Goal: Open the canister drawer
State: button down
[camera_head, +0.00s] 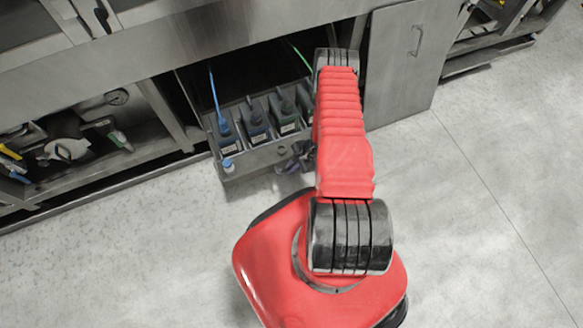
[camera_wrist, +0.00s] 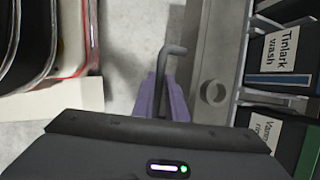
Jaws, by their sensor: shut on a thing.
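The canister drawer (camera_head: 248,163) projects out of the dark cabinet bay below the steel counter, with several dark canisters (camera_head: 256,125) standing in a row in it. In the wrist view its grey front wall (camera_wrist: 222,50) runs down the right, with a round knob on it. A dark bent handle (camera_wrist: 172,50) stands beside that wall. My gripper (camera_wrist: 166,92) has purple fingers closed around the handle's bar. In the head view my gripper (camera_head: 299,158) is small and dark at the drawer front, partly hidden by my red arm, which also covers the drawer's right end.
An open bay with gauges and tools (camera_head: 85,140) lies to the left. A closed grey cabinet door (camera_head: 405,65) stands to the right. The speckled floor (camera_head: 150,250) in front is clear.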

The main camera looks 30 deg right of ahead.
jog(key=c, duration=1.8)
grip_release()
jog(key=shift+o, duration=0.2)
jog(key=shift+r, duration=0.1)
jog(key=v, duration=1.3)
jog(key=shift+r, duration=0.25)
jog(key=shift+d, duration=0.1)
